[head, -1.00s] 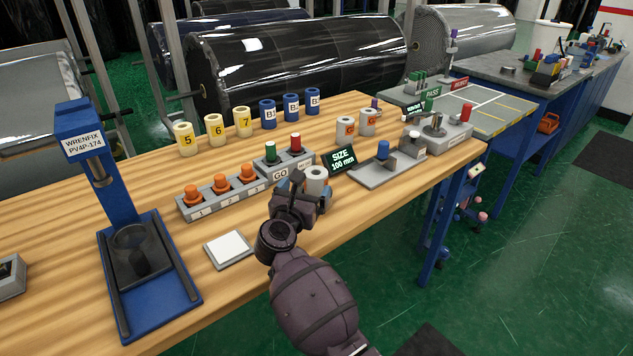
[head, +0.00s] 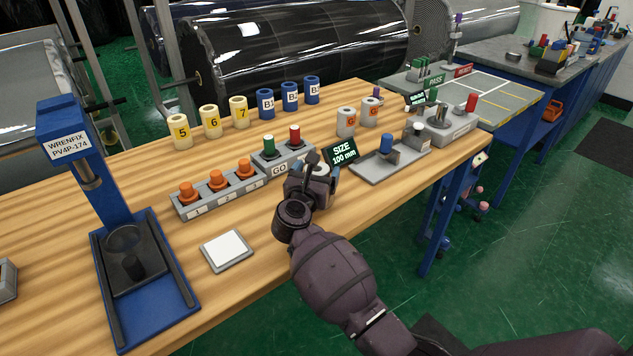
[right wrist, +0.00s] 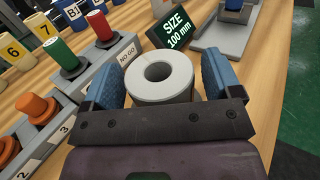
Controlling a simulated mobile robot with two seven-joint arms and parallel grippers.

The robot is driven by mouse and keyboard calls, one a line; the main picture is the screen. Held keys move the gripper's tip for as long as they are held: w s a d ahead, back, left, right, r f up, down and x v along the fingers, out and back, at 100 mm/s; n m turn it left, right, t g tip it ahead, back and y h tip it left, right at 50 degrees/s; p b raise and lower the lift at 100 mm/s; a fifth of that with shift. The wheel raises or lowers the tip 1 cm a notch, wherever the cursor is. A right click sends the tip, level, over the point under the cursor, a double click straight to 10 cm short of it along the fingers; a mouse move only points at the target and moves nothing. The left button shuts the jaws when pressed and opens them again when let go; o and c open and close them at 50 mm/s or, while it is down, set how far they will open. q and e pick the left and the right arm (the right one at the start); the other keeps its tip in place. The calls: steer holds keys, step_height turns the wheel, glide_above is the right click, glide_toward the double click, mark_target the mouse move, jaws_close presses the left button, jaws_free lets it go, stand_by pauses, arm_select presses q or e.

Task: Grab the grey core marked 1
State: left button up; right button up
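A light grey core (right wrist: 158,78) with a round hole stands upright on the table in the right wrist view. It shows only partly in the head view (head: 321,170), behind my wrist. No number can be read on it from here. My right gripper (right wrist: 162,82) has its two blue fingers on either side of the core, with a narrow gap visible at the sides. In the head view the right gripper (head: 317,172) is low at the table's front part. Two more pale cores, (head: 346,122) and (head: 370,112), bear orange marks. My left gripper is out of view.
The black size sign (head: 342,152) stands close behind the gripper. The GO/NO GO gauge block (head: 284,158) and the rack of orange plugs (head: 218,190) are to the left. A grey fixture (head: 385,165) is at right. A white pad (head: 228,251) lies in front.

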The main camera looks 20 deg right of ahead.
steer(key=c, duration=0.9)
